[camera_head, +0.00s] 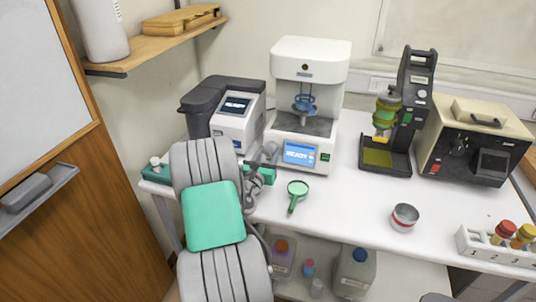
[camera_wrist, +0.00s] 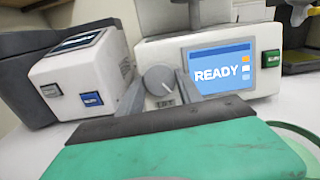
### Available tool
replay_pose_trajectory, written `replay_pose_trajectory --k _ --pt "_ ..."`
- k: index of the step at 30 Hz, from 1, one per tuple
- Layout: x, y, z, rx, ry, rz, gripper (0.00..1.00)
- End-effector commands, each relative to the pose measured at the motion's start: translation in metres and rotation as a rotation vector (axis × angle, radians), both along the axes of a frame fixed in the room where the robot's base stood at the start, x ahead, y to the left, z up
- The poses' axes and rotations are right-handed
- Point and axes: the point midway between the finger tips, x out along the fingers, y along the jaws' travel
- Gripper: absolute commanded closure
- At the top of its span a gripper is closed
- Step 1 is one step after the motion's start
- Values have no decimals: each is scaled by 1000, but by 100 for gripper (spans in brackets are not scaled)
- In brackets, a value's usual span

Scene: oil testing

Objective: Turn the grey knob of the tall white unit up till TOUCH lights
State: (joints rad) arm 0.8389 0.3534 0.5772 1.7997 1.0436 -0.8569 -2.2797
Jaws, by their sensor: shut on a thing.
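The tall white unit (camera_head: 311,62) stands at the back of the bench in the head view. Its screen (camera_head: 299,153) reads READY; the same screen in the wrist view (camera_wrist: 220,72) also shows READY, with small orange and white marks at its right. The grey knob (camera_wrist: 159,79) with a pale pointer line sits on the unit's front, left of the screen. My gripper (camera_wrist: 158,90) has one finger on each side of the knob and is shut on it. Small lettering below the knob is partly hidden. In the head view, my arm and gripper partly cover the knob area.
A grey and white device (camera_head: 238,128) stands close on the left. A green magnifier (camera_head: 297,190) and a metal bowl (camera_head: 404,217) lie in front. A dark stand (camera_head: 413,110) and a beige tester (camera_head: 474,140) are to the right. A wall shelf (camera_head: 150,50) is at upper left.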

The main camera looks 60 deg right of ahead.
Motion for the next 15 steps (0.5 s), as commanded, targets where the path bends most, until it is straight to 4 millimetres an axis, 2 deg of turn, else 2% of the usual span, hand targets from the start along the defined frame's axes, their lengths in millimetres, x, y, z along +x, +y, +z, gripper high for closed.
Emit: replay_pose_trajectory --k 1,9,12,15 --pt "0 0 0 0 0 0 77" --pt "0 0 0 0 0 0 98" --pt "0 0 -1 4 -22 -6 98" --pt "1 0 -3 18 -117 -31 98"
